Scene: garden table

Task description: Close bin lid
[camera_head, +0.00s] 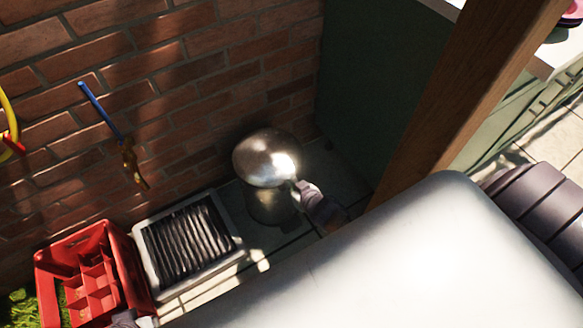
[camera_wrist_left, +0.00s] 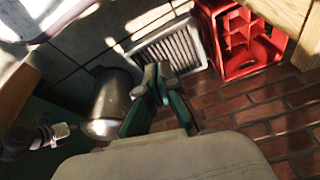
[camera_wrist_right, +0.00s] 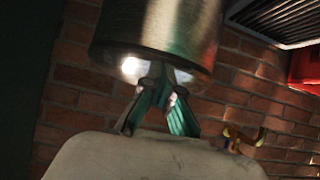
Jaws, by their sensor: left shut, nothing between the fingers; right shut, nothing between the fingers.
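The metal bin (camera_head: 272,207) stands on the paving by the brick wall. Its shiny rounded lid (camera_head: 262,158) is over the top; I cannot tell whether it sits flush. The bin also shows in the left wrist view (camera_wrist_left: 117,92) and, close up, in the right wrist view (camera_wrist_right: 155,32). My right gripper (camera_head: 299,185) is shut and empty, its fingertips at the lid's right edge, touching or nearly so. In the right wrist view its fingers (camera_wrist_right: 160,78) overlap the bin's shiny end. My left gripper (camera_wrist_left: 157,82) is shut and empty, apart from the bin.
A slatted grey tray (camera_head: 190,240) and a red crate (camera_head: 92,272) lie left of the bin. A wooden post (camera_head: 470,90) and a dark green panel (camera_head: 375,80) stand to its right. Tools, one with a blue handle (camera_head: 98,105), hang on the brick wall.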

